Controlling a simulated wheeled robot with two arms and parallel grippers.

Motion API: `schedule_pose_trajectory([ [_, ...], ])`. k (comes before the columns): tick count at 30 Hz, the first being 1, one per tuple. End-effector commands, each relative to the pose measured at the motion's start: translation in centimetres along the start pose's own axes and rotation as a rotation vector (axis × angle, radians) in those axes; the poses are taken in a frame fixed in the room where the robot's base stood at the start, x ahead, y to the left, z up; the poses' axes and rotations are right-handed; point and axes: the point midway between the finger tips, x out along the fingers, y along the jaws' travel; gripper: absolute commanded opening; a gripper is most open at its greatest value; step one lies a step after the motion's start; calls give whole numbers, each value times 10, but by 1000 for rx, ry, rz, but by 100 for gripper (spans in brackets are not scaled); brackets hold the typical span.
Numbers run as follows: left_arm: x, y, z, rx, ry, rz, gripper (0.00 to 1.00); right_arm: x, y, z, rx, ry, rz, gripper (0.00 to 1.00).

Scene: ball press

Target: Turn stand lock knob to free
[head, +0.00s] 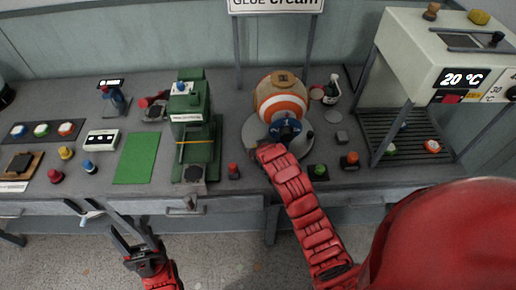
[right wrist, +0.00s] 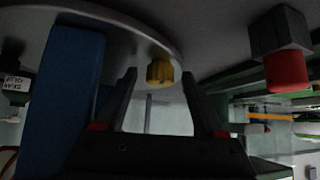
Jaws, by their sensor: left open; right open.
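The stand is a grey round plate (head: 256,133) with a white and orange striped ball (head: 281,98) on it. A blue marked part (head: 286,128) is at the front of the stand. In the right wrist view, a yellow knob (right wrist: 160,70) shows by the edge of the grey plate (right wrist: 120,27). My right gripper (right wrist: 159,78) is open, with one fingertip on either side of the knob; contact cannot be told. In the head view my right arm hides the knob. My left gripper (head: 88,210) is open and empty, in front of the table.
A blue block (right wrist: 62,95) stands close beside the right gripper in the wrist view. A red-capped piece (head: 233,171) is left of the stand, and green and red buttons (head: 318,171) are right. A green press (head: 194,130) and a white heater (head: 440,50) flank the stand.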

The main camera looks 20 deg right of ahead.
Motion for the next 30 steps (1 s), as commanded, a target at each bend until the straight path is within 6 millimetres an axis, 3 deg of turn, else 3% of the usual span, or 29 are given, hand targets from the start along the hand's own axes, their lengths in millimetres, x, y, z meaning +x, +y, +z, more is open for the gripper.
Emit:
schedule_pose_trajectory([
  [8, -6, 0, 1, 0, 0, 0, 50, -15, 0, 0, 0, 3, -1, 72],
  [21, -26, 1, 4, 0, 0, 0, 50, -88, 1, 0, 1, 6, 1, 72],
  [24, 7, 0, -1, 0, 1, 0, 50, -125, 0, -6, 1, -1, 0, 72],
  [30, 48, -2, -8, 0, 0, 0, 50, -148, 0, -5, 0, -7, 1, 72],
])
